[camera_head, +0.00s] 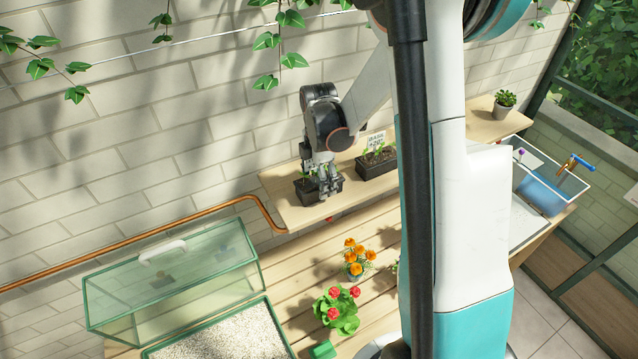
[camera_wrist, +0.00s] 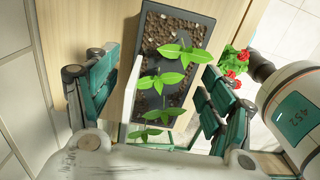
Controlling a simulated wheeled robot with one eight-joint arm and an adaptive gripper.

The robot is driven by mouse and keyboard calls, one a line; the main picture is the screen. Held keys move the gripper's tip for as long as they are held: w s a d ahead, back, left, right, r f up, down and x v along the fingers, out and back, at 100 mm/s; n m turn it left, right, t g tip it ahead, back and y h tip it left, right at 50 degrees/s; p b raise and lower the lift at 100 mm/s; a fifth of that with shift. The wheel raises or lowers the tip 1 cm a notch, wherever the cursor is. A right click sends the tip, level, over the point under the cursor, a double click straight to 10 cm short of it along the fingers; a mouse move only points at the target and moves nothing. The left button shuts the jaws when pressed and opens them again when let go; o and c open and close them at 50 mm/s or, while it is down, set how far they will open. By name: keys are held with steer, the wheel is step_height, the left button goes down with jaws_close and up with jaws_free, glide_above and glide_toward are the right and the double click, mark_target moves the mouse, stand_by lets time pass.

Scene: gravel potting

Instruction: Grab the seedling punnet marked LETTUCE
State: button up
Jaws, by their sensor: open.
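A black seedling punnet (camera_head: 303,190) with green seedlings stands on the wooden wall shelf (camera_head: 292,219). In the wrist view this punnet (camera_wrist: 178,60) shows brown soil, several seedlings and a white tag (camera_wrist: 132,92) seen nearly edge-on, so its lettering cannot be read. My gripper (camera_head: 325,188) is over this punnet. In the wrist view my gripper (camera_wrist: 160,85) is open, with one finger on each side of the punnet and visible gaps. A second black punnet (camera_head: 377,165) stands to the right with a white tag (camera_head: 376,139); its small letters are hard to read.
Orange flowers (camera_head: 356,258) and a red-flowered plant (camera_head: 338,308) stand on the slatted bench below. A glass case (camera_head: 175,280) and a gravel tray (camera_head: 225,340) are at lower left. A copper pipe (camera_head: 150,228) runs along the wall beside the shelf.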

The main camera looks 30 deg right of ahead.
steer(key=shift+f, duration=0.5)
steer(key=c, duration=1.3)
steer(key=shift+c, duration=0.2)
steer(key=shift+r, duration=0.1)
